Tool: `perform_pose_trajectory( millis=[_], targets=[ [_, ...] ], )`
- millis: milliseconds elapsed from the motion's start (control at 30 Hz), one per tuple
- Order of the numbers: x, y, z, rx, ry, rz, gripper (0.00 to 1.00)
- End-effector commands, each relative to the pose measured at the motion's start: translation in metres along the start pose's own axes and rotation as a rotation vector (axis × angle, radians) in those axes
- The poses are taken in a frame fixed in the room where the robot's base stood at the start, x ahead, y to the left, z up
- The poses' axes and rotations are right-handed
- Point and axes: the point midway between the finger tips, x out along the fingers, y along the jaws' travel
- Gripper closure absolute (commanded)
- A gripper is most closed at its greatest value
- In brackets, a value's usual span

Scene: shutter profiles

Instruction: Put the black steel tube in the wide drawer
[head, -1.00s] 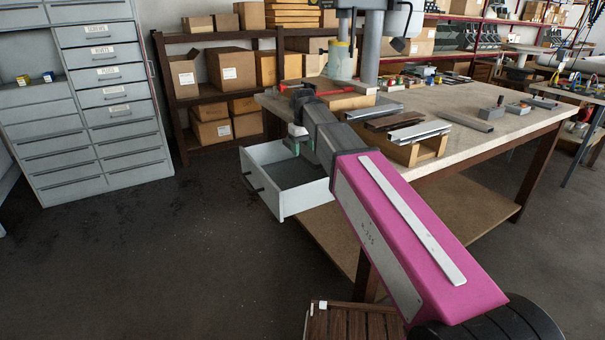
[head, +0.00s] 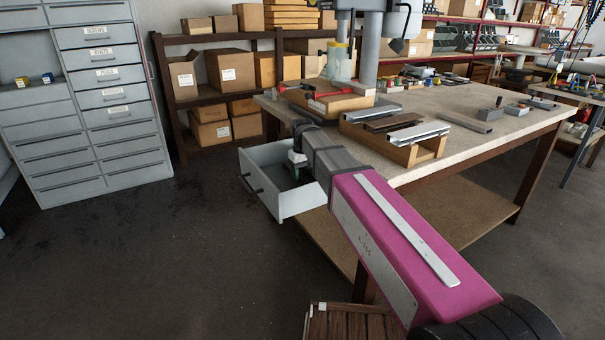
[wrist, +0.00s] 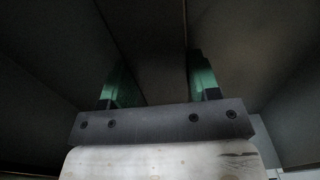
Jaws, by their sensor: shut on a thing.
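The wide drawer (head: 302,203) is pulled out from under the workbench at its left end, a light grey box with a dark handle on its left face. My gripper (head: 296,172) is down inside the drawer opening, its fingertips largely hidden by the wrist and drawer wall in the head view. In the wrist view my gripper (wrist: 160,82) shows two green-tipped fingers on either side of a dark, dim shape, which looks like the black steel tube (wrist: 155,60). The tube's ends and whether it touches the drawer floor cannot be told. In the head view the tube is hidden.
The workbench (head: 480,145) carries a wooden stand with metal profiles (head: 415,133) just right of my arm, and a drill press (head: 370,50) behind. A grey drawer cabinet (head: 90,110) stands at the left. The floor in front of the drawer is clear.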

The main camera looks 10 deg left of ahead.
Motion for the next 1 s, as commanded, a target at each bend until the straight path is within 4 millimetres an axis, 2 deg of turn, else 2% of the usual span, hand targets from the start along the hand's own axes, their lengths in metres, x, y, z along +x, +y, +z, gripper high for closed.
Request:
perform_pose_trajectory(
  millis=[200,233,300,667,767,1000],
  targets=[
    [0.002,0.0,0.0,0.0,0.0,0.0,0.86],
    [0.002,0.0,0.0,0.0,0.0,0.0,0.38],
    [0.002,0.0,0.0,0.0,0.0,0.0,0.19],
    [-0.001,0.0,0.0,0.0,0.0,0.0,0.19],
    [-0.01,0.0,-0.001,0.0,0.002,0.0,0.19],
    [-0.05,0.0,-0.001,0.0,0.002,0.001,0.19]
  ],
)
